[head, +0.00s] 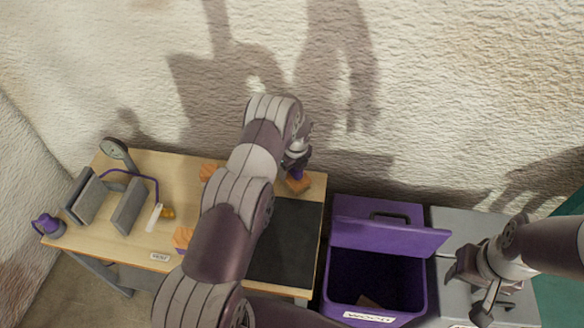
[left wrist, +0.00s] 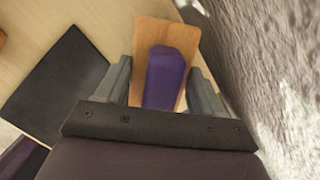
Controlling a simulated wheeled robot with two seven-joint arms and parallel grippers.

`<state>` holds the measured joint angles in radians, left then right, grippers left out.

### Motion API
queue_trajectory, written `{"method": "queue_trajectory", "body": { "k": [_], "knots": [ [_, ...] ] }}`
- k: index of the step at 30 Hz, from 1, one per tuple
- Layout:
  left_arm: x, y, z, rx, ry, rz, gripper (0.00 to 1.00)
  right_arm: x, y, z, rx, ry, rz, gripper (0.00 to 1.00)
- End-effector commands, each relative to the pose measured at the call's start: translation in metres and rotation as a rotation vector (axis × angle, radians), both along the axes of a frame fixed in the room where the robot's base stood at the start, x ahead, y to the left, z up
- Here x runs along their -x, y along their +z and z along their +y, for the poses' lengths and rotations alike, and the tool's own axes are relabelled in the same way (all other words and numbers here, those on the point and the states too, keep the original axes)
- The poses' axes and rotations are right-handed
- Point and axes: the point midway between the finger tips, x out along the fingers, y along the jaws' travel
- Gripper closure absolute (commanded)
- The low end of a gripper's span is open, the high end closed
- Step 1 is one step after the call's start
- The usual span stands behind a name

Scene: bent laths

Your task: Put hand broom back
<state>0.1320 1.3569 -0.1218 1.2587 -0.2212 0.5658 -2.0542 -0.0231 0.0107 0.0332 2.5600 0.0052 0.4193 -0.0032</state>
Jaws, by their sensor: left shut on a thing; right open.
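My left gripper (head: 298,158) is at the back right of the wooden table. In the left wrist view, its two fingers (left wrist: 162,72) are shut on a purple handle (left wrist: 168,75), which I take for the hand broom. An orange-brown wooden piece (left wrist: 145,42) lies directly beyond the handle. I cannot tell whether the two are joined, and no bristles show. The same wooden piece (head: 299,184) shows in the head view at the table's back right corner. My right gripper (head: 470,280) is open and empty, over a grey surface at the right.
The table (head: 185,185) carries a black mat (head: 287,245), more orange wooden pieces (head: 211,169), grey upright plates (head: 130,205), a small bottle (head: 154,217) and a purple mug (head: 48,226). A purple bin (head: 345,290) stands open right of it. The rough wall (head: 440,90) is close behind.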

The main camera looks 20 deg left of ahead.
Motion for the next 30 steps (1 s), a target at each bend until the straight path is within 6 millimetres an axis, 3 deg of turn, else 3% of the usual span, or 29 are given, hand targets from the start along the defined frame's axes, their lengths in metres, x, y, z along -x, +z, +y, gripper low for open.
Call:
{"method": "queue_trajectory", "body": {
  "k": [5, 6, 7, 8, 15, 20, 30],
  "knots": [
    [0.0, -0.007, 0.0, 0.0, 0.0, 0.0, 0.61, 0.0, -0.007, 0.0, 0.0, 0.0, 0.0, 0.57],
    [0.0, -0.005, 0.0, 0.0, 0.0, 0.0, 0.19, 0.0, -0.005, 0.0, 0.0, 0.0, 0.0, 0.57],
    [0.0, -0.005, 0.0, 0.0, 0.0, 0.0, 0.09, 0.0, -0.005, 0.0, 0.0, 0.0, 0.0, 0.57],
    [0.0, -0.005, 0.0, 0.0, 0.0, 0.0, 0.07, 0.0, -0.005, 0.0, 0.0, 0.0, 0.0, 0.57],
    [0.0, -0.005, 0.0, 0.0, 0.0, 0.0, 0.07, 0.0, -0.004, 0.0, 0.0, 0.0, 0.0, 0.57],
    [0.0, 0.01, -0.001, 0.0, 0.0, -0.001, 0.07, 0.0, 0.002, 0.0, 0.0, 0.0, 0.0, 0.57],
    [0.007, 0.094, -0.012, 0.0, 0.001, -0.001, 0.07, 0.0, 0.002, 0.0, 0.0, 0.0, 0.0, 0.57]
  ]
}}
